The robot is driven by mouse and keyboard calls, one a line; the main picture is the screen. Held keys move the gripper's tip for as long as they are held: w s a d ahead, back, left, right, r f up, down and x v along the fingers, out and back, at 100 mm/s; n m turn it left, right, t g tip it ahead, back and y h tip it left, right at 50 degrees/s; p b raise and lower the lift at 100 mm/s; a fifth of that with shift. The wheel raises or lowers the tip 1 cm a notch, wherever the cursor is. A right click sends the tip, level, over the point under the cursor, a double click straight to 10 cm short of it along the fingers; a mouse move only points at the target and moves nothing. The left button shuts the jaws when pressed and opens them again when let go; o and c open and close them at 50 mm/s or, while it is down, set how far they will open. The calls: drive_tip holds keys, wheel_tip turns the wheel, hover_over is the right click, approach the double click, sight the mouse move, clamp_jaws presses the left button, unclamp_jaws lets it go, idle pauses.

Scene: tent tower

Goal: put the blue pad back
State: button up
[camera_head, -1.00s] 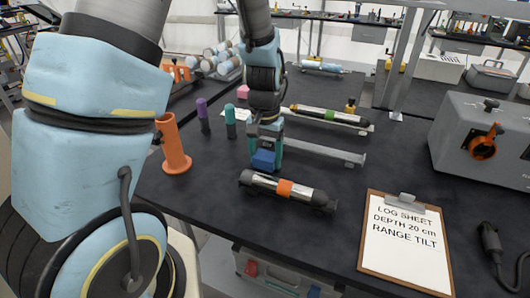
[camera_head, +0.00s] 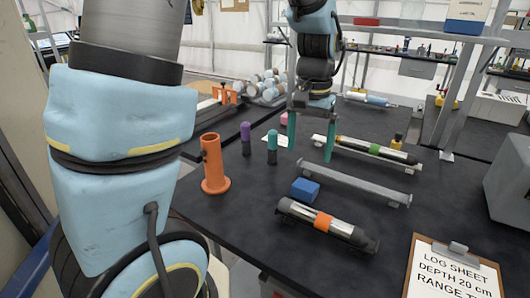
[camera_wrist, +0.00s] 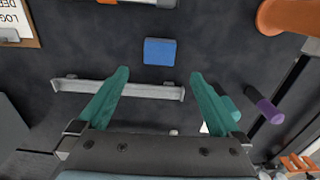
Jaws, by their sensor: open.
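The blue pad (camera_head: 305,190) is a small block lying on the dark bench top, between the silver and black cylinder with an orange band (camera_head: 322,222) and an empty grey rail (camera_head: 352,183). The pad also shows in the wrist view (camera_wrist: 160,52), beyond my fingertips. My gripper (camera_head: 310,141) hangs above the bench, behind the pad in the head view. Its two teal fingers are wide apart with nothing between them. In the wrist view, the fingers (camera_wrist: 160,75) frame the rail below, and the pad is apart from them.
An orange tube stand (camera_head: 214,168), a purple-topped post (camera_head: 246,138) and a teal-topped post (camera_head: 272,147) stand at left. A green-banded cylinder (camera_head: 374,150) rests on a rail behind. A log-sheet clipboard (camera_head: 455,268) lies front right. The bench right of the pad is partly clear.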

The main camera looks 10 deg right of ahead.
drive_tip(key=a+f+n, duration=0.1)
drive_tip(key=a+n, duration=0.2)
drive_tip(key=a, duration=0.8)
drive_tip(key=s+a+f+n+t, duration=0.1)
drive_tip(key=a+f+n, duration=0.1)
drive_tip(key=a, duration=1)
drive_tip(key=shift+s+a+f+n, duration=0.2)
drive_tip(key=shift+a+n, duration=0.05)
drive_tip(key=shift+n, duration=0.65)
